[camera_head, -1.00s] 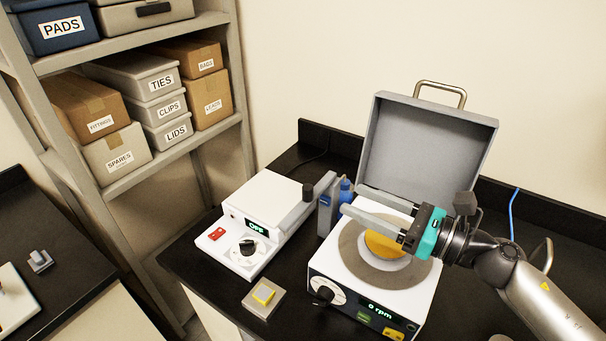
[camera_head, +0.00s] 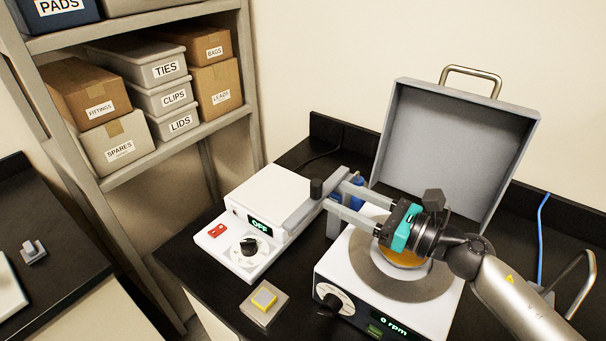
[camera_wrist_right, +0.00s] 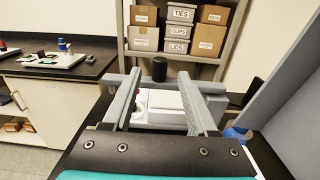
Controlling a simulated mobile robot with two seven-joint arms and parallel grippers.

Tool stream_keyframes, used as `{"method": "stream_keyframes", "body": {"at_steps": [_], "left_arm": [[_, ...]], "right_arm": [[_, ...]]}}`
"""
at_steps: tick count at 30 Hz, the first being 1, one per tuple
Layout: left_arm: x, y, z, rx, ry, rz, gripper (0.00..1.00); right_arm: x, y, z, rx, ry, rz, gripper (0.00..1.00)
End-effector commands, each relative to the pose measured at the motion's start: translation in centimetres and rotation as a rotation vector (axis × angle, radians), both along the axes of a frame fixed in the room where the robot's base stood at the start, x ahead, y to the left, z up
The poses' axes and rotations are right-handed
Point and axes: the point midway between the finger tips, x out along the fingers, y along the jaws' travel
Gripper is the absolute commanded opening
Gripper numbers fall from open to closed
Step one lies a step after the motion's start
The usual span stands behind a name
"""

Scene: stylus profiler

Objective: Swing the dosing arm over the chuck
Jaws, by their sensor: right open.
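The dosing arm (camera_head: 301,216) is a grey bar with an upright black knob (camera_head: 317,188), lying along the right side of the white dosing unit (camera_head: 262,198). The chuck (camera_head: 396,259), with a gold disc, is in the white spinner (camera_head: 338,270); my gripper partly hides it. My right gripper (camera_head: 336,193) is open, its two fingers pointing left at the dosing arm by the knob. In the right wrist view the knob (camera_wrist_right: 160,68) stands between the fingertips, slightly beyond them. I cannot tell whether the fingers touch it. My left gripper is not in view.
The spinner's grey lid (camera_head: 455,150) stands open behind the chuck. A blue bottle (camera_head: 358,190) is close behind my fingers. A small block with a yellow top (camera_head: 264,298) lies in front. A shelf with labelled boxes (camera_head: 180,95) stands at the back left.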

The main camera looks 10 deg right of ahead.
Motion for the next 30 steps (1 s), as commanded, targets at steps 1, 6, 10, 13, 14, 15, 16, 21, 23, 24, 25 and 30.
{"method": "stream_keyframes", "body": {"at_steps": [1,6,10,13,14,15,16,21,23,24,25,30], "left_arm": [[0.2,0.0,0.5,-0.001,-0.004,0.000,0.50],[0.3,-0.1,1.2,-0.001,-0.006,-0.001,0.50],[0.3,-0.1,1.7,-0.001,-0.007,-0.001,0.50],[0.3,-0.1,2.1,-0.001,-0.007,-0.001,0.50],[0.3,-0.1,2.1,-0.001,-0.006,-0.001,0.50],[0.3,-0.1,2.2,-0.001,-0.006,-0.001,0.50],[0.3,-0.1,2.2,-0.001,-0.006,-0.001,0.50],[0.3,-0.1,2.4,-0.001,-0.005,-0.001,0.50],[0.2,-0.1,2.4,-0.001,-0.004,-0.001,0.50],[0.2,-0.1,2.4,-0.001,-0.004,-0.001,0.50],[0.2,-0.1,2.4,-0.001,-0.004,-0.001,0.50],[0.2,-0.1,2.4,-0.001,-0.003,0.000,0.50]], "right_arm": [[0.6,0.6,0.3,0.003,-0.001,0.000,0.58],[2.5,2.4,0.3,0.003,-0.001,-0.001,0.58],[4.0,4.0,0.2,0.003,-0.001,0.000,0.58],[5.0,5.0,0.2,0.001,-0.001,0.001,0.58],[5.3,5.3,0.2,0.001,-0.001,0.000,0.58],[5.6,5.6,0.2,0.002,-0.001,0.000,0.58],[5.9,5.8,0.1,0.002,-0.001,0.000,0.58],[6.6,6.6,0.0,0.000,0.000,0.000,0.58],[6.7,6.7,0.0,0.000,0.000,0.000,0.58],[6.7,6.7,0.0,-0.001,0.001,0.000,0.58],[6.7,6.7,0.0,-0.001,0.001,0.000,0.58],[6.7,6.7,-0.1,-0.001,0.001,0.000,0.58]]}}
